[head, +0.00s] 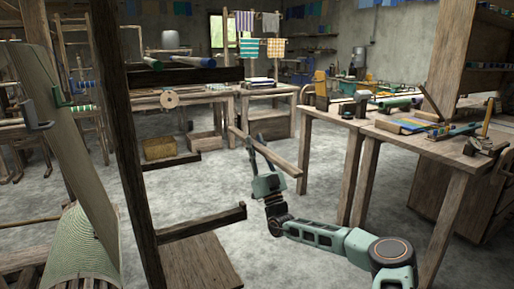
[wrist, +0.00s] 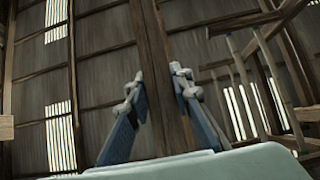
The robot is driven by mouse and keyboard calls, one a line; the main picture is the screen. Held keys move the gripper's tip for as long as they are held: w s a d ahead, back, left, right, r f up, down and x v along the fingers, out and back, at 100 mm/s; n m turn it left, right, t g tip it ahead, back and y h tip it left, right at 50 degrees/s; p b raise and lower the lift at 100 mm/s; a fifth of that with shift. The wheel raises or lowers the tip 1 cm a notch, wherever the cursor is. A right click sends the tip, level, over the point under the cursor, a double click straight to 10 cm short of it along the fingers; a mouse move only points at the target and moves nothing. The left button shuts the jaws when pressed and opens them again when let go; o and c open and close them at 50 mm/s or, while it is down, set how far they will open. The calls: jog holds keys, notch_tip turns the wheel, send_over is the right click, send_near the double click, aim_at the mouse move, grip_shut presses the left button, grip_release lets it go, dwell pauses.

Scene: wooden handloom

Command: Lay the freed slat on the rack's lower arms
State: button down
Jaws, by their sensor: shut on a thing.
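My gripper (head: 254,142) is in the middle of the head view, shut on a long brown wooden slat (head: 283,163). The slat is held in the air, slanting from upper left to lower right. In the wrist view the slat (wrist: 152,60) runs upright between the two fingers of my gripper (wrist: 160,95). The rack (head: 128,150) is a dark wooden post frame at the left. Its near lower arm (head: 203,223) and far lower arm (head: 172,162) stick out to the right and look bare. The slat is right of these arms and apart from them.
A workbench with tools (head: 425,135) stands at the right. Wooden crates (head: 160,147) sit on the floor behind. Clear concrete floor lies between rack and bench.

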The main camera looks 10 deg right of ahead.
jog(key=s+a+f, duration=0.1)
jog(key=s+a, duration=0.3)
jog(key=a, duration=1)
jog(key=s+a, duration=0.4)
jog(key=a, duration=1)
jog(key=shift+f+b, duration=1.45)
jog(key=shift+f, duration=1)
jog(key=c, duration=1.6)
grip_release()
